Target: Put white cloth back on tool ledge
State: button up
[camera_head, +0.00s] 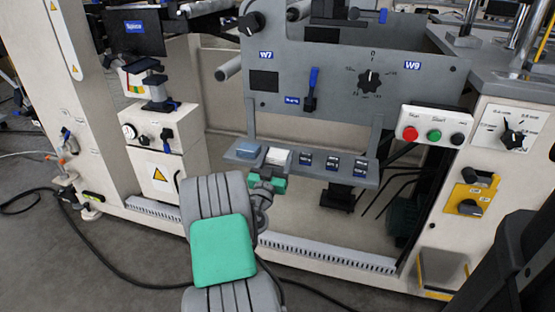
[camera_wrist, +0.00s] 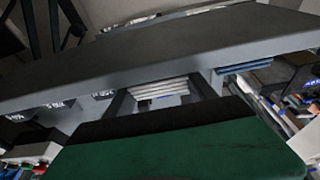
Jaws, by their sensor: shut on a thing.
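The white cloth (camera_head: 279,157) is a small folded stack at the tool ledge (camera_head: 318,173), just right of the folded blue cloth (camera_head: 250,150). In the wrist view the white cloth (camera_wrist: 158,89) shows edge-on, its layers between the two dark fingers of my gripper (camera_wrist: 162,96). My gripper is shut on it. The ledge (camera_wrist: 200,50) crosses the wrist view as a long grey slab, and the blue cloth (camera_wrist: 245,67) lies along its edge to the right. Whether the white cloth rests fully on the ledge is not clear. My arm hides part of the gripper in the head view.
Several dark labelled spots (camera_head: 333,163) line the ledge to the right of the white cloth. A panel with a knob (camera_head: 370,82) and a lever (camera_head: 311,90) rises behind the ledge. A button box (camera_head: 434,130) stands to the right. Cables hang below.

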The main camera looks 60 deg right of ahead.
jog(key=shift+f+b, duration=0.25)
jog(key=shift+b, duration=0.1)
jog(key=o, duration=1.5)
jog(key=shift+r, duration=0.1)
